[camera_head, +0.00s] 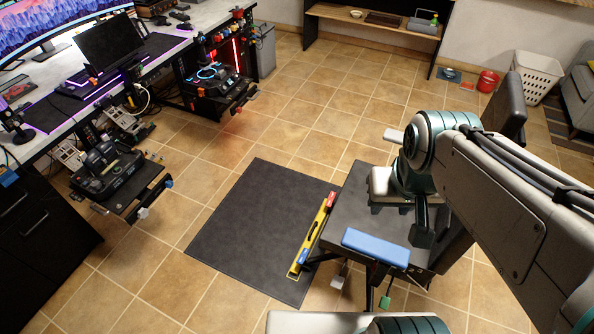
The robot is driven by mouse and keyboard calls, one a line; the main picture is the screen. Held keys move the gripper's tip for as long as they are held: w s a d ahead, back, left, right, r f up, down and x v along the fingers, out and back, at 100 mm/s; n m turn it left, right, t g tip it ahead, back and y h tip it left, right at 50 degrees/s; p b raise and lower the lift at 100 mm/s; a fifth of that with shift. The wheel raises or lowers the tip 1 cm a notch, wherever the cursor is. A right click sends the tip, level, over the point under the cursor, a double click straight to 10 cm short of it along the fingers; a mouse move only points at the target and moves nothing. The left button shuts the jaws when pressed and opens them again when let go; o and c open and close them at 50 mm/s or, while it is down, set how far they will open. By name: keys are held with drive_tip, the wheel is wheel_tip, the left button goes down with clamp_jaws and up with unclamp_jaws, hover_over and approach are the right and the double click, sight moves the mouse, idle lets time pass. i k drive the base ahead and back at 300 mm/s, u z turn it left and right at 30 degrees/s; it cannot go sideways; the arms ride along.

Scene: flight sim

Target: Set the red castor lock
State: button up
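A dark seat-like unit (356,205) stands right of centre, partly behind my arm. Low at its front are a green tab (384,302) and a pale tab (338,283), possibly castor locks. A small red piece (331,199) shows at its left edge, at the far end of a yellow bar (312,236). I cannot tell whether this piece is the red castor lock or part of the bar. No other red lock is clear; parts of the unit's base are hidden. My gripper (422,240) appears above the unit, pointing down. Its fingers are not clear, and nothing is visibly held.
A blue pad (375,247) is at the unit's front. A dark mat (250,225) lies left of it under the yellow bar. A desk with controls (210,85) runs along the left. A red bucket (487,82) and white basket (538,78) stand far right.

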sight(329, 203)
drive_tip(key=u, duration=1.8)
drive_tip(key=i, duration=2.55)
drive_tip(key=z, duration=2.45)
drive_tip(key=i, duration=1.25)
drive_tip(key=z, duration=1.95)
